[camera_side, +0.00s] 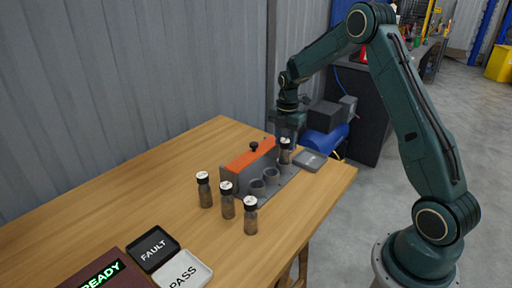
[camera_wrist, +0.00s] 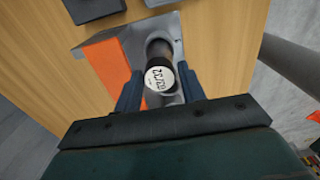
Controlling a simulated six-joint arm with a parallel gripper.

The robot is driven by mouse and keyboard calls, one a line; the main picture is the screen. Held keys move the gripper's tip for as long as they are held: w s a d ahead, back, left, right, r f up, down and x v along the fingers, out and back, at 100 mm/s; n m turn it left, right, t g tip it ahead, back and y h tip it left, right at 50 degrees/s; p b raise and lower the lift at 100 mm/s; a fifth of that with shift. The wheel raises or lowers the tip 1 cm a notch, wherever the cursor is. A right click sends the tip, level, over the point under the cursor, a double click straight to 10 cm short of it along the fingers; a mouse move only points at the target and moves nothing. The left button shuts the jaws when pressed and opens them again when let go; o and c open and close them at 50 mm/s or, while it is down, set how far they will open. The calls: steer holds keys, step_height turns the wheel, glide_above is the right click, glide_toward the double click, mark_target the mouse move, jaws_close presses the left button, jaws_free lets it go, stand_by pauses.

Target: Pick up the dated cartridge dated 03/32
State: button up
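The dated cartridge (camera_side: 285,155) stands in the far-end socket of the grey rack (camera_side: 283,187) in the side view. In the wrist view the same cartridge (camera_wrist: 159,76) shows a white cap label that appears to read 03/32, upside down. My gripper (camera_side: 289,135) is right above it, pointing down. In the wrist view my gripper (camera_wrist: 161,88) is open, with one dark finger on each side of the cap and a gap visible on both sides. The lower part of the cartridge is hidden in the socket.
Three more cartridges (camera_side: 204,190) (camera_side: 227,201) (camera_side: 250,216) stand on the wooden table in front of the rack. The rack has an orange-topped block (camera_side: 250,158) with a black knob. A grey tray (camera_side: 309,160) lies at the right. FAULT (camera_side: 152,249) and PASS (camera_side: 184,272) pads lie nearer.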

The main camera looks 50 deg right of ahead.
mark_target(284, 154)
steer(key=shift+f, duration=1.85)
steer(key=c, duration=0.9)
